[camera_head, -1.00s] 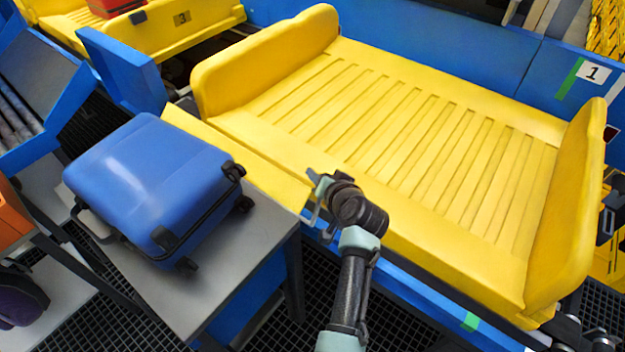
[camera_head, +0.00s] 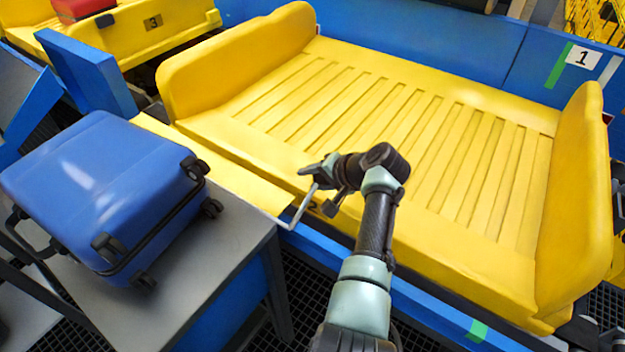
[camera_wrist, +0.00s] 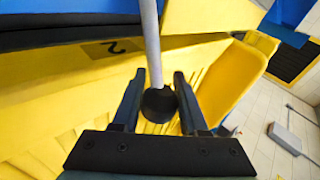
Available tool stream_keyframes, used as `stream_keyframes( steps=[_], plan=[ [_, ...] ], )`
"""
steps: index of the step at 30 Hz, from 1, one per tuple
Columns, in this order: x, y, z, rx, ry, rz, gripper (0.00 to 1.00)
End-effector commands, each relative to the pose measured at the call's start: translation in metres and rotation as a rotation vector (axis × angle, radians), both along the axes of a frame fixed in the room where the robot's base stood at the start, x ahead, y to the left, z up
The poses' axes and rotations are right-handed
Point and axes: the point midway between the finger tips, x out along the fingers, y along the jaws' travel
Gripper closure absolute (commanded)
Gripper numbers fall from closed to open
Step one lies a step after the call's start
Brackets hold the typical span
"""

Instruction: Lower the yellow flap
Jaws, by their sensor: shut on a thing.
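The yellow flap (camera_head: 222,163) is a thin flat plate between the yellow tray (camera_head: 345,175) and the grey table with the suitcase. A grey rod (camera_head: 298,210) with a bent lower end rises at the flap's near right corner. In the wrist view the rod (camera_wrist: 151,45) ends in a black ball knob (camera_wrist: 158,103) between my two dark fingers. My gripper (camera_head: 319,190) is shut on this knob, at the tray's front edge; it also shows in the wrist view (camera_wrist: 158,84). My fingers partly hide the knob in the head view.
A blue suitcase (camera_head: 105,190) lies on the grey table (camera_head: 190,255), left of the flap. A blue wall marked 1 (camera_head: 480,45) runs behind the tray. Another yellow tray marked 3 (camera_head: 150,35) stands at the back left. The tray marked 2 is empty.

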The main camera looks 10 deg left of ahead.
Motion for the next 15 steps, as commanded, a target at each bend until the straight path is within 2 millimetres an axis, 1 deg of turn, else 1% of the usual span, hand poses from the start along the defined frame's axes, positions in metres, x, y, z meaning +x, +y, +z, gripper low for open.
stream_keyframes(
  steps=[1, 9, 15],
  plan=[
    [-0.0045, 0.0005, -0.0116, -0.008, 0.013, 0.008, 1.0],
    [-0.0069, 0.0005, -0.0175, -0.011, 0.02, 0.01, 1.0],
    [-0.0073, 0.0006, -0.0176, -0.012, 0.021, 0.012, 1.0]
  ],
)
